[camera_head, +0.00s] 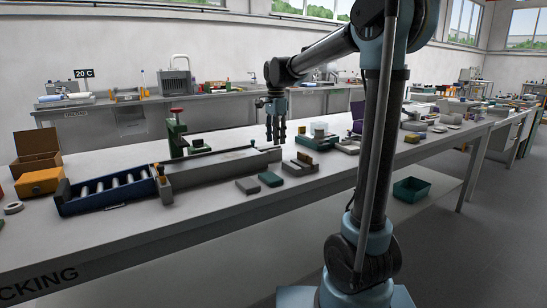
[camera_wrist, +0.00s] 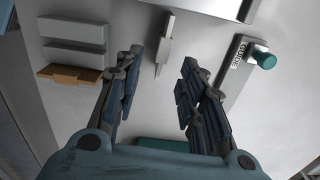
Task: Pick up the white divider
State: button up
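I cannot tell for certain which thing is the white divider. In the wrist view, two pale flat bars (camera_wrist: 72,42) lie at the left, with a brown piece at their lower end. A thin pale grey tool-like piece (camera_wrist: 164,45) lies ahead, between the lines of my fingers. My gripper (camera_wrist: 158,75) is open, with nothing between its fingers. In the head view, my gripper (camera_head: 275,136) hangs pointing down over the bench, near the right end of the long grey channel (camera_head: 215,172) and apart from the bench top.
A green press (camera_head: 177,135) stands behind the channel, and a blue roller tray (camera_head: 105,190) adjoins its left end. A dark green block (camera_head: 270,179) and a grey block (camera_head: 247,186) lie in front. A teal-knobbed piece (camera_wrist: 262,58) shows at the right in the wrist view.

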aim_at(273, 155)
jog(key=shift+w+f, duration=0.2)
jog(key=shift+f, duration=2.45)
jog(key=c, duration=0.8)
